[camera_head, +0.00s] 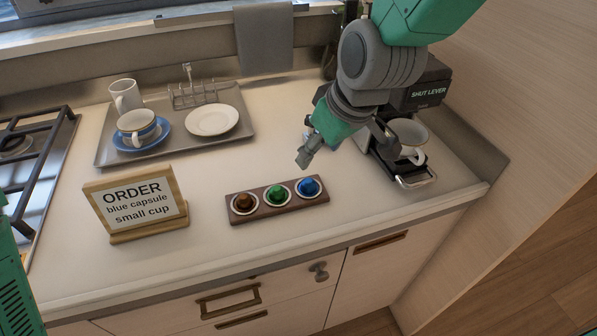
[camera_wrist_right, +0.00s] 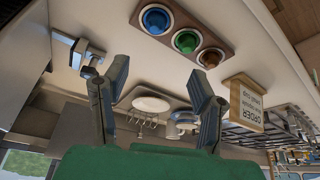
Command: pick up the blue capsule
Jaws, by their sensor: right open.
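The blue capsule (camera_head: 308,186) sits in the right-hand hole of a dark wooden holder (camera_head: 232,216). A green capsule (camera_head: 277,194) is in the middle hole and a brown capsule (camera_head: 244,202) in the left one. My right gripper (camera_head: 304,158) is above the counter, behind the holder, apart from the capsules. In the wrist view, my right gripper (camera_wrist_right: 162,82) is open with nothing between its fingers, and the blue capsule (camera_wrist_right: 156,19) shows beyond the fingertips. My left gripper is not in view; only a green part of mine shows at the left edge.
An order sign (camera_head: 137,207) stands left of the holder. A tray (camera_head: 226,139) with a mug, cup and plate lies behind. A coffee machine (camera_head: 421,91) with a white cup (camera_head: 408,136) stands at right. The stove (camera_head: 30,170) is far left. The counter before the holder is clear.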

